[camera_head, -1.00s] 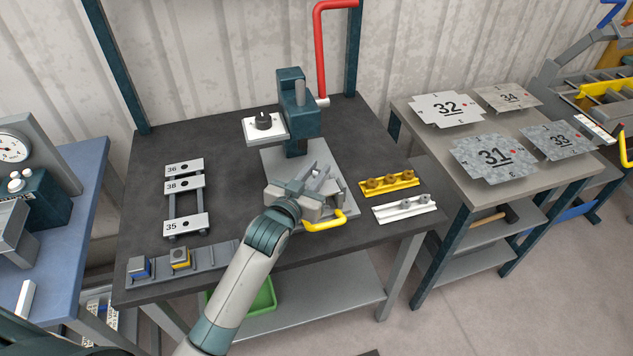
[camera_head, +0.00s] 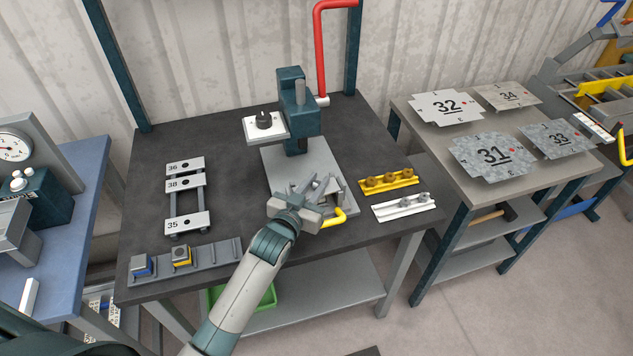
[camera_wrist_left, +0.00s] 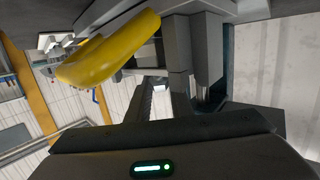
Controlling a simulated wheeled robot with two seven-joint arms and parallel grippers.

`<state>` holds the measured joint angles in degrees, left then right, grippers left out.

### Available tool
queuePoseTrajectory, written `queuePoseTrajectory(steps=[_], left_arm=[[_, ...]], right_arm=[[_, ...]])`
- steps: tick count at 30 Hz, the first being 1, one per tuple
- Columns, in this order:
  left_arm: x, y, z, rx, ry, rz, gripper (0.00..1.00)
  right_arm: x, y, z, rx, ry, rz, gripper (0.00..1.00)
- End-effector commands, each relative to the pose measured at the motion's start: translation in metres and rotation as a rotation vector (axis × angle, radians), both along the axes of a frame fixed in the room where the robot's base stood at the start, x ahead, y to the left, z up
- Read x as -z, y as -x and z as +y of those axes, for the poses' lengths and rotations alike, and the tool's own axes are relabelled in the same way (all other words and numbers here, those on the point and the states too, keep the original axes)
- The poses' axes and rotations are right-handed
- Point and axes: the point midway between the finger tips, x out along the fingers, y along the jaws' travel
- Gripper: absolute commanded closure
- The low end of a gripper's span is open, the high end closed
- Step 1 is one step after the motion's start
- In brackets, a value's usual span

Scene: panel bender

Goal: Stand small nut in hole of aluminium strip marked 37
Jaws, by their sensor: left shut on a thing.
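My left gripper (camera_head: 311,188) is over the front of the press base plate (camera_head: 291,160), by the grey clamp fixture and its yellow handle (camera_head: 338,217). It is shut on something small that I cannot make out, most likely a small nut. In the left wrist view the yellow handle (camera_wrist_left: 110,50) is close beside the fingers; the tips are unclear. Two small grey nuts (camera_head: 405,203) stand on the white rail (camera_head: 398,213), whose left end is bare. No strip marked 37 is readable; the fixture area is partly hidden by my gripper. My right gripper is out of view.
A rack at left holds strips marked 36 (camera_head: 185,166), 38 (camera_head: 184,184) and 35 (camera_head: 187,223). A yellow rail (camera_head: 372,188) with larger nuts lies right of the press. The press head (camera_head: 297,110) rises behind the gripper. Blue and yellow blocks stand front left.

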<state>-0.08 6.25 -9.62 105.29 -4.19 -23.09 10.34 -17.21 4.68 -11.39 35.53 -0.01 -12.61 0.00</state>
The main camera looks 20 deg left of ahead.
Motion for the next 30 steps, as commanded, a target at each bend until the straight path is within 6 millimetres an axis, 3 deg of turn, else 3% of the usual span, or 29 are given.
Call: queuePoseTrajectory(steps=[3,4,6,16,22,30], left_arm=[[0.004,0.0,0.0,0.0,0.0,0.0,1.0],[0.003,0.0,0.0,0.0,0.0,0.0,0.76],[0.003,0.0,0.0,0.0,0.0,0.0,0.62],[0.002,0.0,0.0,0.0,0.0,0.0,0.62],[-0.011,0.0,0.0,0.0,0.0,-0.002,0.62],[-0.01,0.037,0.005,0.0,0.0,0.0,0.62]], right_arm=[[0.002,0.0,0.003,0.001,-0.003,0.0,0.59],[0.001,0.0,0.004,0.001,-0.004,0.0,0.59],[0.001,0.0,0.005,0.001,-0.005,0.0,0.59],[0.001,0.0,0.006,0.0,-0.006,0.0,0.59],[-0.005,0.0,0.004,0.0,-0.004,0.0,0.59],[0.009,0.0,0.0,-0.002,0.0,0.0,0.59]])
